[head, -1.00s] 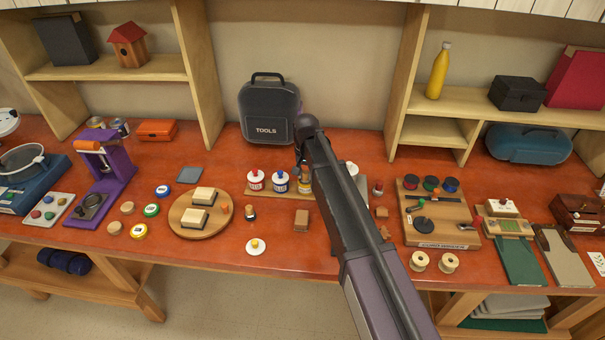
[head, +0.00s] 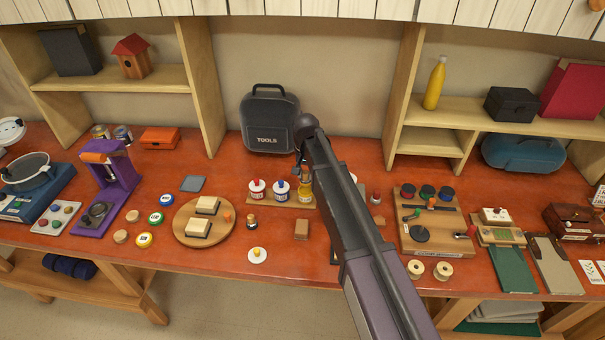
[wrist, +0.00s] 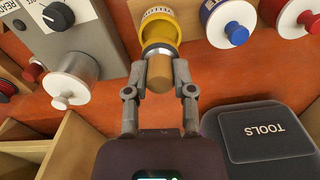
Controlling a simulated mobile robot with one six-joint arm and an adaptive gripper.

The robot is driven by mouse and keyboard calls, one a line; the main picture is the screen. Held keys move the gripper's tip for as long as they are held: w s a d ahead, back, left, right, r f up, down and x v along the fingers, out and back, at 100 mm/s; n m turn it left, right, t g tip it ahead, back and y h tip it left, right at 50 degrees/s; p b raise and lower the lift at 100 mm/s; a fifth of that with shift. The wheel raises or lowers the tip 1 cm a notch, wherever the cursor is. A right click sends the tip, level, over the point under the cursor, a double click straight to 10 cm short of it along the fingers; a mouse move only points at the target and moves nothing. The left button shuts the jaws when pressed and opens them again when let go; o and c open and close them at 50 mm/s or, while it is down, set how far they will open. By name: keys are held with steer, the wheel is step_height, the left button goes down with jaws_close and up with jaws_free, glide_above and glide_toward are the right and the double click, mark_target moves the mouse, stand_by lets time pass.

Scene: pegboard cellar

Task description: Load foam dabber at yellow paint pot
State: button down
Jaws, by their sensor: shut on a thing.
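My gripper (wrist: 160,88) is shut on the foam dabber (wrist: 159,72), gripping its tan wooden handle. A pale metal collar shows at the dabber's far end. The yellow paint pot (wrist: 157,22) lies right beyond that end in the wrist view. The foam tip is hidden, so I cannot tell whether it is inside the pot or touching paint. In the head view the yellow pot (head: 305,192) stands at the right end of a row of pots, partly beside my arm. My gripper is mostly hidden behind the arm there.
The blue-knobbed pot (wrist: 232,24) and red-knobbed pot (head: 257,189) stand beside the yellow one. The black TOOLS case (head: 269,120) is close behind. A grey box with a dial (wrist: 56,16) stands on the other side. A round wooden board (head: 190,233) lies left.

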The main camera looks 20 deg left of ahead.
steer(key=shift+r+p, duration=1)
steer(key=shift+r, duration=0.15)
steer(key=shift+f, duration=0.1)
step_height(320, 180, down, 4)
steer(key=b, duration=0.3)
steer(key=shift+w+r+b, duration=0.1)
steer(key=shift+r+b, duration=0.15)
steer(key=shift+b, duration=0.15)
steer(key=shift+r, duration=0.15)
